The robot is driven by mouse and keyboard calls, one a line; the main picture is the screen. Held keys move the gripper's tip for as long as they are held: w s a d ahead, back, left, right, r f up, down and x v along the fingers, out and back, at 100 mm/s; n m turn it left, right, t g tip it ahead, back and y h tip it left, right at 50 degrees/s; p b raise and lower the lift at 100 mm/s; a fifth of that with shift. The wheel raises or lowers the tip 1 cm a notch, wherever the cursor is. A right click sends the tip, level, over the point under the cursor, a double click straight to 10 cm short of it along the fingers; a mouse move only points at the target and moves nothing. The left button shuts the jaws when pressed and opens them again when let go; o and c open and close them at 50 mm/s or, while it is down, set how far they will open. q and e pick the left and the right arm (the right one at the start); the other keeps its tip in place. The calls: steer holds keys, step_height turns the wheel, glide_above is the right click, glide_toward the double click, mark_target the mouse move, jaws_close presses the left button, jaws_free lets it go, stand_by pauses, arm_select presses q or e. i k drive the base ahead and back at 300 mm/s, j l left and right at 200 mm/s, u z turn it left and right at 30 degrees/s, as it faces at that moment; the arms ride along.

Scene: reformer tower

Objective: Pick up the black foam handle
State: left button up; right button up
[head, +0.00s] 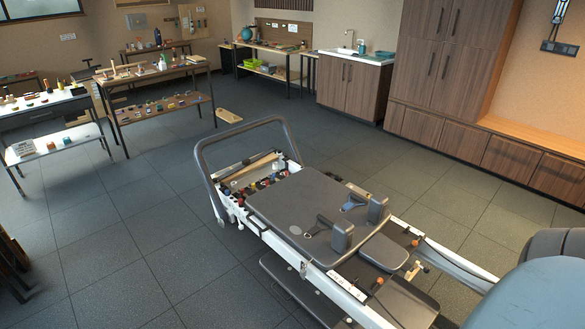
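A reformer (269,238) with a white frame stands in the foreground. Its dark padded carriage (285,205) bears two upright shoulder blocks. Beside the near block (342,236) and the far block (377,209) lie small dark loop-like pieces with metal or strap parts, the near one (317,227) and the far one (352,202). They are too small to tell surely whether either is the black foam handle. A dark looped foot bar (243,130) rises at the reformer's far end. Neither of my grippers is in view.
Open tiled floor (110,250) lies left of the reformer. Cluttered workbenches (163,73) stand at the back left. A sink cabinet (352,83) and tall wooden cupboards (440,50) line the back. A small wooden piece (229,116) lies on the floor.

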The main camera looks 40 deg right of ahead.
mark_target(313, 232)
steer(key=i+z, duration=0.4)
steer(key=i+j+z, duration=0.1)
steer(key=i+z, duration=0.35)
steer(key=i+j+z, duration=0.2)
steer(key=z, duration=0.2)
steer(key=i+j+z, duration=0.15)
steer(key=z, duration=0.3)
steer(key=i+j+z, duration=0.25)
steer(key=z, duration=0.2)
steer(key=i+j+z, duration=0.25)
steer(key=z, duration=0.15)
steer(key=i+j+z, duration=0.25)
steer(key=i, duration=0.15)
steer(key=i+j+z, duration=0.25)
steer(key=i, duration=0.1)
